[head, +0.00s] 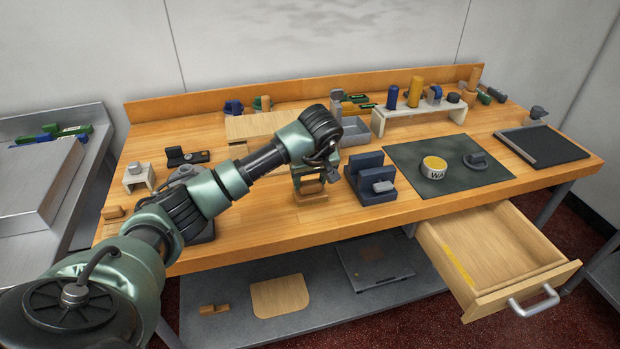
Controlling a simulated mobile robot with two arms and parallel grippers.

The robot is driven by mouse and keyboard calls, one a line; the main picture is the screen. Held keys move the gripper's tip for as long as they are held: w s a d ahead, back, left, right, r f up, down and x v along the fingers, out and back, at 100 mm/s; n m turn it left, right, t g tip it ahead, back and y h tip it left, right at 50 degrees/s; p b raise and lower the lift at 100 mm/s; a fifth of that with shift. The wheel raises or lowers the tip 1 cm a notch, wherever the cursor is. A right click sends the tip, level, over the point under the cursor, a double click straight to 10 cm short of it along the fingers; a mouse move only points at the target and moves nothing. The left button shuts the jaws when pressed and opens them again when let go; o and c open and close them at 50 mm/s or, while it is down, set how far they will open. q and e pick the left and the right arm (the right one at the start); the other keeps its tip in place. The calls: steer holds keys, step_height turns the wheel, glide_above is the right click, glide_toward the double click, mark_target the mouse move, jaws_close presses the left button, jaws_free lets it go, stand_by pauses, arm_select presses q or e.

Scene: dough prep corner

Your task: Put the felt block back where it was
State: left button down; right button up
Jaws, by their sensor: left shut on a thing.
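My left gripper (312,178) points down over the front middle of the table. It is shut on a small orange-brown block (311,187), partly hidden by the jaws. I cannot tell from its surface whether this is the felt block. A tan wooden piece (312,197) shows right under it, at or just above the tabletop; I cannot tell whether they touch. My right gripper is not in view.
A dark blue stand (372,180) is close to the right of my gripper. A dark mat (405,155) bears a yellow-and-white tin (434,167) and a grey handled piece (474,160). A drawer (505,255) stands open at the front right. A grey tray (358,132) is behind.

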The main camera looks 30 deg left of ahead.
arm_select(q)
steer(key=c, duration=1)
jaws_free()
steer(key=o, duration=0.4)
steer(key=shift+o, duration=0.2)
steer(key=shift+r, duration=0.1)
